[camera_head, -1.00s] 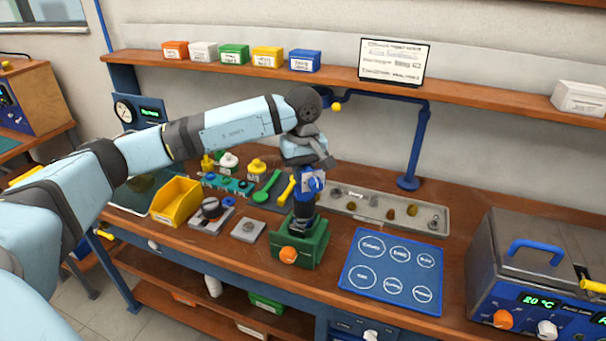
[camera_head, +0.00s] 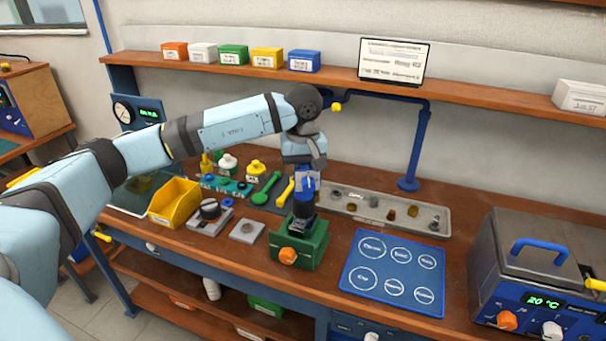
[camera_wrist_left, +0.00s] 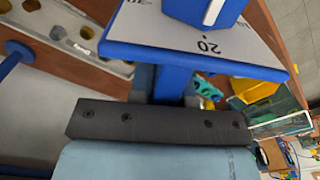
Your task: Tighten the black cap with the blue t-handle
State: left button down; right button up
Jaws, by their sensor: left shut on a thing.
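My left gripper (camera_head: 305,170) points down over the green fixture (camera_head: 301,247) and is shut on the blue t-handle (camera_head: 304,199). The handle stands upright, and its lower end meets the black cap (camera_head: 301,225) in the fixture; whether it is fully seated cannot be told. In the left wrist view, the blue handle's stem (camera_wrist_left: 172,82) lies between my fingers, beside a grey plate with a blue edge (camera_wrist_left: 190,42) marked 20. The fingertips are mostly hidden there. My right gripper is not in view.
A blue mat with white circles (camera_head: 392,272) lies right of the fixture. A grey parts tray (camera_head: 440,226) is behind it. To the left are a small grey block (camera_head: 246,231), a yellow bin (camera_head: 175,202) and a black knob on a plate (camera_head: 210,208). A blue post (camera_head: 416,145) stands behind.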

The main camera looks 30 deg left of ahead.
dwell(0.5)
pick_arm(q)
jog(key=shift+m+b, duration=0.55)
jog(key=shift+m, duration=0.25)
jog(key=shift+m+b, duration=0.55)
jog(key=shift+m, duration=0.35)
jog(key=shift+d+f+m, duration=0.1)
jog(key=shift+m, duration=0.3)
jog(key=shift+w+m+b, duration=0.1)
jog(key=shift+m+b, duration=0.2)
jog(key=shift+b, duration=0.15)
